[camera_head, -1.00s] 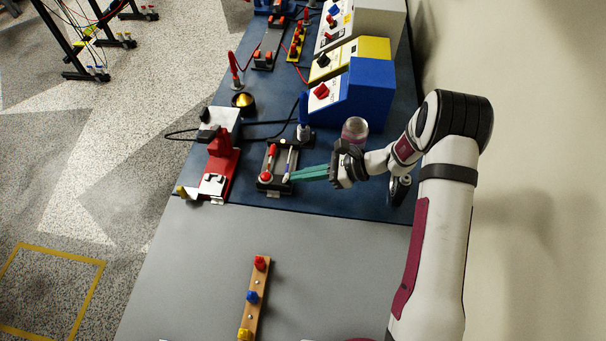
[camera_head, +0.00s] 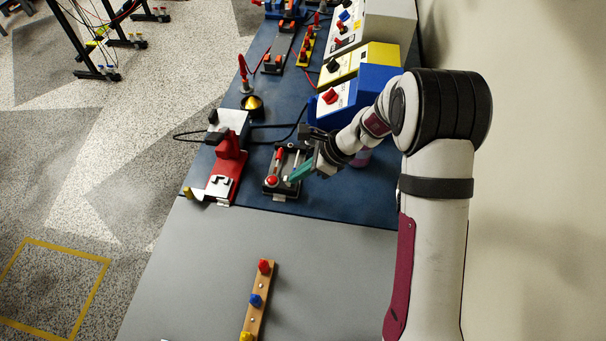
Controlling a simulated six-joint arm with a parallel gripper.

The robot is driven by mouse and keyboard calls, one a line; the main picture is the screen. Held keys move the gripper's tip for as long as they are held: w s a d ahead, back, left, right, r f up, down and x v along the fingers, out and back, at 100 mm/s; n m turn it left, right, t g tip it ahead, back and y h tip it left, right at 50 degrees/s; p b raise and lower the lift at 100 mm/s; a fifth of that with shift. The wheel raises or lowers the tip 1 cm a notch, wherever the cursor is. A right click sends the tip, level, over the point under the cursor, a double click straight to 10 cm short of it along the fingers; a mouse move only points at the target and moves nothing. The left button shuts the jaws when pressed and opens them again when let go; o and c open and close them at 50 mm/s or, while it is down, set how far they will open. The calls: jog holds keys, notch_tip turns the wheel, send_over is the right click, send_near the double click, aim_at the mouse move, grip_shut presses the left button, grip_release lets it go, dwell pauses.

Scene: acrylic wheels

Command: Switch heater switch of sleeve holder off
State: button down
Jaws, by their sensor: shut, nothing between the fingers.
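A small black device (camera_head: 271,187), perhaps the sleeve holder, sits on the blue mat. It carries a red-handled part with a red knob (camera_head: 272,180) on its left and a pale slim part to the right. I cannot tell which part is the heater switch. My gripper (camera_head: 292,179) has teal fingers, shut and empty, pointing down and left. Their tips are over the right side of the black device, close to the pale part. I cannot tell whether they touch it. My gripper and wrist hide the device's right edge.
A red and white device (camera_head: 228,165) with a black cable stands just left. A blue box (camera_head: 338,101) with a red knob and a yellow box (camera_head: 372,58) stand behind.

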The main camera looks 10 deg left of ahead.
jog(key=shift+r, duration=0.8)
jog(key=shift+r, duration=0.1)
jog(key=a+r+v, duration=0.1)
jog(key=v, duration=0.8)
jog(key=shift+r, duration=0.4)
jog(key=shift+a, duration=0.15)
